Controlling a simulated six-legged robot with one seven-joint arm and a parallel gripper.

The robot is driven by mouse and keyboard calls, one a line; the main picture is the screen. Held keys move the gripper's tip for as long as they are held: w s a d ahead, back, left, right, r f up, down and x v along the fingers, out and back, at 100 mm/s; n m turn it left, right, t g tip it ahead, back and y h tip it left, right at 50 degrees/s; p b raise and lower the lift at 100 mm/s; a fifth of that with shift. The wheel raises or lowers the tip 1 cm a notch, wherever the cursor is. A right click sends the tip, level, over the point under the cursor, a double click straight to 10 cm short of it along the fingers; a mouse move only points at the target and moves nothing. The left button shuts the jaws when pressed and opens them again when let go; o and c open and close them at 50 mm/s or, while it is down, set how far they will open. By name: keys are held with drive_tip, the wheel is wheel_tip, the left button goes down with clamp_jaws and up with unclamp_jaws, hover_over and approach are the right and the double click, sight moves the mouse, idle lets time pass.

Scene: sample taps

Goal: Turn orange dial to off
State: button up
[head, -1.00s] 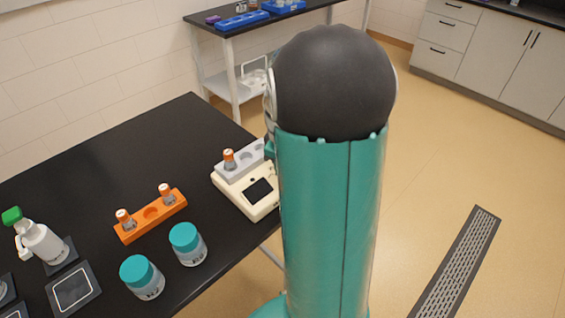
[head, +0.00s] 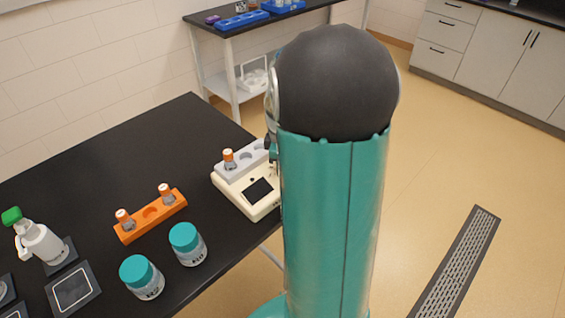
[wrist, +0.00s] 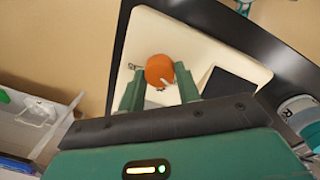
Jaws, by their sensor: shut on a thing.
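The orange dial (wrist: 158,68) is round with a pale pointer mark and sits on the cream instrument (wrist: 198,45). In the wrist view my gripper (wrist: 160,75) has a green finger on each side of the dial and is shut on it. The mark points toward the lower right of that view. In the head view the cream instrument (head: 232,192) is on the black table, partly behind my arm. The dial and my gripper's fingers are hidden there.
A grey rack on the instrument holds an orange-capped vial (head: 229,160). An orange rack (head: 130,233) with two vials, two teal-lidded jars (head: 187,245) and a white bottle with a green cap (head: 40,243) stand to the left. The table's back left is clear.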

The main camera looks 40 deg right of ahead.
drive_tip(key=o, duration=1)
drive_tip(key=r, duration=1.3)
drive_tip(key=shift+s+a+r, duration=0.25)
drive_tip(key=shift+a+r, duration=0.1)
drive_tip(key=shift+r, duration=0.05)
